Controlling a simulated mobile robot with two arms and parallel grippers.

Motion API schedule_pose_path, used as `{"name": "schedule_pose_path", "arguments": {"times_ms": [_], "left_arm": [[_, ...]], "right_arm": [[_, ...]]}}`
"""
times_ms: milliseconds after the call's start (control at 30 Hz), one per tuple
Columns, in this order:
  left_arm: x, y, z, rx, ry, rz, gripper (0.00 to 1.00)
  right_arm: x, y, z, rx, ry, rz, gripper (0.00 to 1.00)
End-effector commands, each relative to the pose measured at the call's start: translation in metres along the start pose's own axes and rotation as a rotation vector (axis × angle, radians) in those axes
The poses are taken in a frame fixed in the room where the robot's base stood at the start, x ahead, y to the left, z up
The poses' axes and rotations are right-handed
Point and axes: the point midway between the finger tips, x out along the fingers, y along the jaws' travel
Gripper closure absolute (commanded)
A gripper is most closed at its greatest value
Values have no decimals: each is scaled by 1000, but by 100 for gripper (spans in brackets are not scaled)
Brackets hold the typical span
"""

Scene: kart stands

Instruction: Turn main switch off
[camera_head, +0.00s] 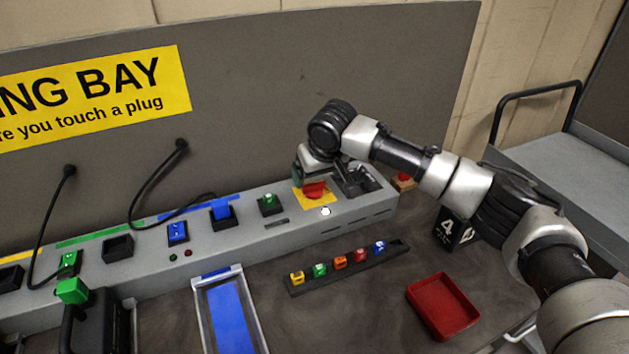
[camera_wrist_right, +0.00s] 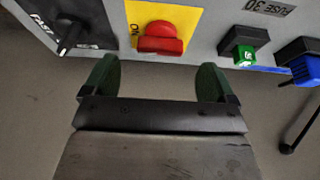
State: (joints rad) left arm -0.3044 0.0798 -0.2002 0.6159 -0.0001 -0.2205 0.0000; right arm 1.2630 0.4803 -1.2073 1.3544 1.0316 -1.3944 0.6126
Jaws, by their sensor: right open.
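The main switch is a red rotary knob (camera_head: 314,190) on a yellow plate at the right part of the grey console. In the right wrist view the red knob (camera_wrist_right: 160,40) lies at the top centre, with "ON" lettering on the plate to its left. My right gripper (camera_head: 304,177) is just above and behind the knob and partly overlaps it in the head view. In the right wrist view its two green fingers (camera_wrist_right: 158,78) are spread apart and empty, short of the knob, one toward each side of it. My left gripper is out of view.
A black panel with a pointer dial (camera_wrist_right: 70,38) adjoins the yellow plate. A green fuse (camera_head: 268,200) and blue plug (camera_head: 221,210) sit along the console. A fuse rack (camera_head: 345,268), red tray (camera_head: 442,306) and black numbered block (camera_head: 455,232) stand in front.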

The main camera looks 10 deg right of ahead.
Motion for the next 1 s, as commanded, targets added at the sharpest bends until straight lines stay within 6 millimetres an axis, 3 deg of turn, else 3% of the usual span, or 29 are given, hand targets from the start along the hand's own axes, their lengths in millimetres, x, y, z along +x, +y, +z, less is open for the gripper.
{"name": "schedule_pose_path", "arguments": {"times_ms": [133, 300, 633, 967, 1000], "left_arm": [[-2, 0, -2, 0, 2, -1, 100], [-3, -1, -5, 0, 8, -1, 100], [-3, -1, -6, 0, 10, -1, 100], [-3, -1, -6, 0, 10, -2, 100], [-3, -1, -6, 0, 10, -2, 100]], "right_arm": [[25, 0, 0, 1, -2, 0, 13], [40, 0, 0, -1, -1, 0, 13], [44, 0, 0, -1, 1, 0, 13], [44, 0, 0, -1, 1, 0, 62], [44, 0, 0, -1, 1, 0, 62]]}}
